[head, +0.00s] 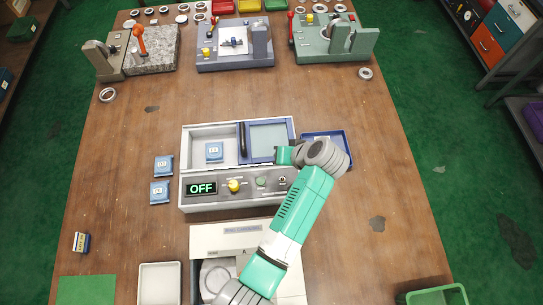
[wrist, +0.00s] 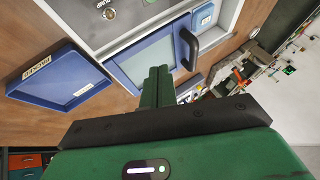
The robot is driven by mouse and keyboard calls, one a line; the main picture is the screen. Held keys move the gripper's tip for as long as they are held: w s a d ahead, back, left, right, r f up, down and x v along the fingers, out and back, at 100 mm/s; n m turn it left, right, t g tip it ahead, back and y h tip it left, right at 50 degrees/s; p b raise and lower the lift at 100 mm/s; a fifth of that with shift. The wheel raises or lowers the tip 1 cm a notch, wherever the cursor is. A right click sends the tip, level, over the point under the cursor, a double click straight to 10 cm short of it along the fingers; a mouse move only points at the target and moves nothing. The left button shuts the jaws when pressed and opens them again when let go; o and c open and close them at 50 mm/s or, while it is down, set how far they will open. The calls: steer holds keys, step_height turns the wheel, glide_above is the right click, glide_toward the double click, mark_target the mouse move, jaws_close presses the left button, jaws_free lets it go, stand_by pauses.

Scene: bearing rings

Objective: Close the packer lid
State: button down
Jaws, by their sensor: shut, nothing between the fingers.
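The packer (head: 190,185) is a pale box with a front panel and a display reading OFF. Its lid (head: 268,138), a blue frame around a grey window, lies over the right part of the top. A black handle (head: 242,142) runs along the lid's left edge. The left compartment is open, with a blue packet (head: 214,150) inside. My gripper (head: 283,155) is shut and empty at the lid's right part. In the wrist view the green fingertips (wrist: 159,72) overlap the lid window (wrist: 150,60), near the handle (wrist: 190,50); contact is unclear.
A blue tray (head: 345,136) stands right of the packer, partly behind my wrist. Two blue packets (head: 163,166) (head: 159,192) lie to its left. A white machine (head: 215,238) stands in front, partly hidden by my arm. Fixtures line the back; the table's right side is mostly clear.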

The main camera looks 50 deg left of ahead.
mark_target(248, 154)
steer(key=b+x, duration=0.1)
steer(key=x, duration=0.9)
steer(key=shift+s+a+f, duration=0.15)
steer(key=shift+s+a+r+p, duration=0.25)
steer(key=shift+s+a+p, duration=0.05)
steer(key=shift+s+a, duration=1)
steer(key=shift+s, duration=0.1)
